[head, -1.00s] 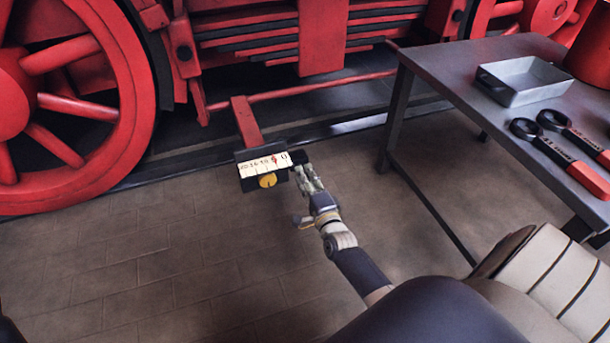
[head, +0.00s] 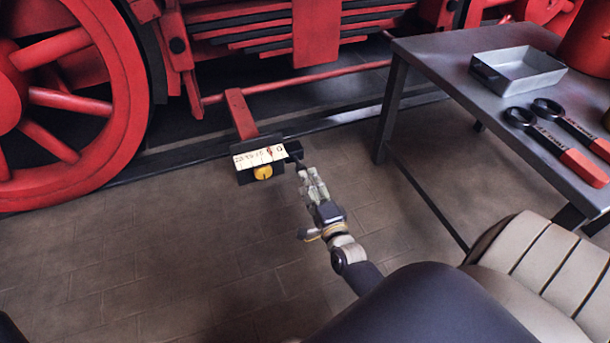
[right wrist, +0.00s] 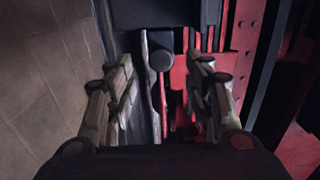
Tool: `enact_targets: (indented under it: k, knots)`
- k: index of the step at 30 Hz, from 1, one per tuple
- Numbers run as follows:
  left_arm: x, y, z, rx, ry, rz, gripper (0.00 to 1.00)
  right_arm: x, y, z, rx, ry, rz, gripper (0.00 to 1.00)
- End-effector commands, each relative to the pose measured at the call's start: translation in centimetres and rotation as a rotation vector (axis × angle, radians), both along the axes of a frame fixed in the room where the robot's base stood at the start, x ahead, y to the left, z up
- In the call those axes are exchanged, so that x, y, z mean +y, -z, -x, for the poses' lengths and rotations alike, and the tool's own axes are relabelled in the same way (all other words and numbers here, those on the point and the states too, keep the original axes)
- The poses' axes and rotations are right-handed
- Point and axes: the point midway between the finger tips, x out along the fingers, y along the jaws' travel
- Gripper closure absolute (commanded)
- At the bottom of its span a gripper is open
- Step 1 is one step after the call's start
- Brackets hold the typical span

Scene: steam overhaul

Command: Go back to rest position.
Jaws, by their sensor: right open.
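My right gripper (head: 304,171) is open and empty in the head view. It is just below and right of a dark box with a white scale strip (head: 258,157), a red pointer and a yellow round knob (head: 263,172). A short dark stub (head: 294,148) sticks out from the box's right end, close to the fingertips. In the right wrist view, the spread fingers (right wrist: 161,85) have a dark round-ended stub (right wrist: 160,60) beyond and between them; I see no grip on it. My left gripper does not show.
A red locomotive wheel (head: 93,106) and red bar (head: 241,114) stand behind. A grey table (head: 425,52) at right holds a metal tray (head: 520,82) and two red-handled wrenches (head: 555,142). A cream ribbed seat (head: 545,262) is at lower right. The tiled floor (head: 150,260) is clear.

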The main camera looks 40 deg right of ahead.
Motion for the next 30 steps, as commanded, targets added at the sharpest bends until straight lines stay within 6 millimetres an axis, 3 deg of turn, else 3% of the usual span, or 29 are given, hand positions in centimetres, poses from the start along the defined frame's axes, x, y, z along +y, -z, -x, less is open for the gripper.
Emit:
enact_targets:
  k: [6, 23, 26, 29, 30]
  knots:
    - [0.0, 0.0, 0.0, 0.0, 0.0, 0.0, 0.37, 0.4, 0.0, 1.3, 0.0, 0.0, -0.001, 0.52]
    - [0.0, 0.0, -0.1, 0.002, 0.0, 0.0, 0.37, 0.5, -0.3, 1.3, -0.004, -0.002, 0.005, 0.52]
    - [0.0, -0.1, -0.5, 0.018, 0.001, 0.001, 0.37, 1.3, -2.6, 1.1, -0.034, -0.015, 0.055, 0.52]
    - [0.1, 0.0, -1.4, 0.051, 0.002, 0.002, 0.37, 3.1, -7.6, 0.7, -0.105, -0.037, 0.169, 0.52]
    - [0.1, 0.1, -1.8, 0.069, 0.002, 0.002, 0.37, 4.2, -10.2, 0.7, -0.144, -0.044, 0.231, 0.52]
